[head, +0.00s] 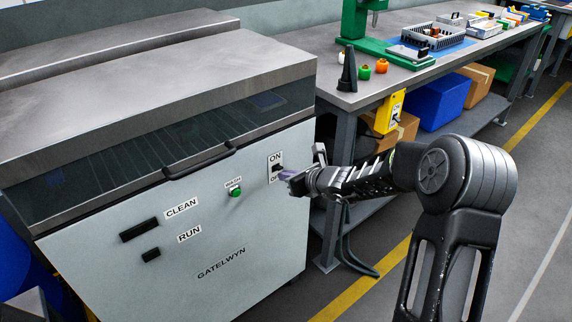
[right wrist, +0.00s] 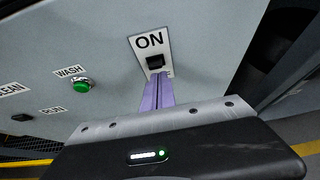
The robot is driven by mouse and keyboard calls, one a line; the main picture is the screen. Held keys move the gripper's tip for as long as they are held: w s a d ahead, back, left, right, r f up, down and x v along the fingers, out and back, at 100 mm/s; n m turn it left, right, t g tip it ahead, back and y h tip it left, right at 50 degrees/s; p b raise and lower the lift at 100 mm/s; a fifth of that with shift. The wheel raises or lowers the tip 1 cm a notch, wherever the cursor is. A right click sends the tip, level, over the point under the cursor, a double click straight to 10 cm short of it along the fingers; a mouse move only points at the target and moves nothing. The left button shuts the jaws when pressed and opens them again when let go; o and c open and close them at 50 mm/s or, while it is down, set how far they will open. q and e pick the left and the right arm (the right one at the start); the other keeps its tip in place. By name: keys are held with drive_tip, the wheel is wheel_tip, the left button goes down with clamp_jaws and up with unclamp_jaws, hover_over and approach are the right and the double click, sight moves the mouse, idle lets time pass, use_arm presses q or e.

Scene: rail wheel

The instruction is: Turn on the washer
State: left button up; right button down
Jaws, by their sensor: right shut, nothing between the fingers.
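The washer (head: 215,222) is a grey metal cabinet with a closed lid, lettered GATELWYN on its front. Its black ON/OFF switch (right wrist: 155,63) sits on a white plate at the right of the front panel; the plate also shows in the head view (head: 275,160). A green WASH button (right wrist: 82,85) is left of the switch. My right gripper (head: 287,175) is shut and empty, its purple fingertips just below the switch. In the right wrist view the tips (right wrist: 159,77) overlap the lower plate and hide the OFF lettering; contact cannot be told. My left gripper is not in view.
A workbench (head: 310,60) stands right of the washer, with a green press (head: 352,20), a black cone (head: 347,70) and trays on top. A yellow switch box (head: 389,112) hangs at its near edge. Open floor lies to the right.

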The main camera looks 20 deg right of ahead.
use_arm(q)
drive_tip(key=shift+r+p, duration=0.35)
drive_tip(key=shift+p, duration=0.2)
use_arm(e)
drive_tip(key=shift+w+r, duration=0.1)
drive_tip(key=shift+r, duration=0.6)
